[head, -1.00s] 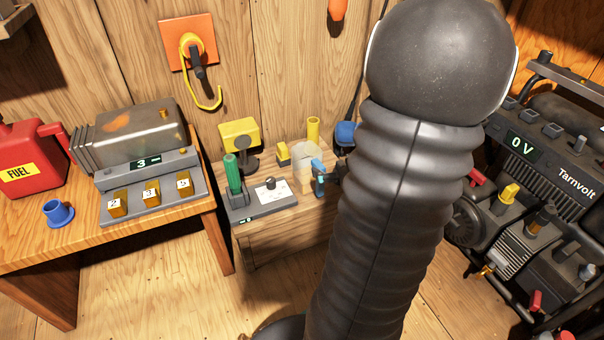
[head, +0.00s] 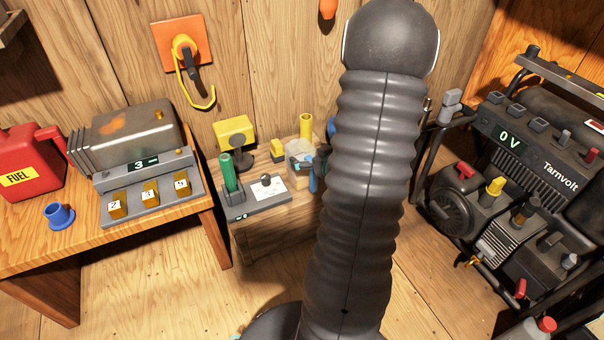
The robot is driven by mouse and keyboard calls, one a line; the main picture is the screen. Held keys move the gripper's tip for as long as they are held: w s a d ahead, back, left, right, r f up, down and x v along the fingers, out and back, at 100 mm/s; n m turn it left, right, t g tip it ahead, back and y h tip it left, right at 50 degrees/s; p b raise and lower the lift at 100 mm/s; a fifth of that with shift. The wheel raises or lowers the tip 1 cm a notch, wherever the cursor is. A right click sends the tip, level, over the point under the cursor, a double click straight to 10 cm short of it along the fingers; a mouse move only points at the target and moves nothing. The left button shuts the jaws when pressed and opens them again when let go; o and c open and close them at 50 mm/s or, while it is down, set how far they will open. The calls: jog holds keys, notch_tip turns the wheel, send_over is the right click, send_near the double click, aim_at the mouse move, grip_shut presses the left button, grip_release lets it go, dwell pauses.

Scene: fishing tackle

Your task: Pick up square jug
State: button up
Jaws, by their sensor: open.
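A pale, see-through jug (head: 299,149) stands on the low wooden crate in the middle of the head view; its square shape is hard to make out. My gripper (head: 312,172), with blue-tipped fingers, is at the jug's right and front side, partly overlapping it. It is open. My arm hides much of the gripper and the crate's right side. Whether the fingers touch the jug cannot be told.
On the crate (head: 262,240) are a grey panel (head: 250,205) with a green cylinder (head: 228,172), a yellow lamp-like box (head: 235,130) and a yellow tube (head: 305,125). A workbench (head: 120,232) stands left, a generator (head: 515,150) right. A red-capped container (head: 528,332) shows lower right.

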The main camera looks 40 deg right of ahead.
aim_at(295, 147)
jog(key=shift+x, duration=2.4)
jog(key=shift+s, duration=0.1)
jog(key=c, duration=1.8)
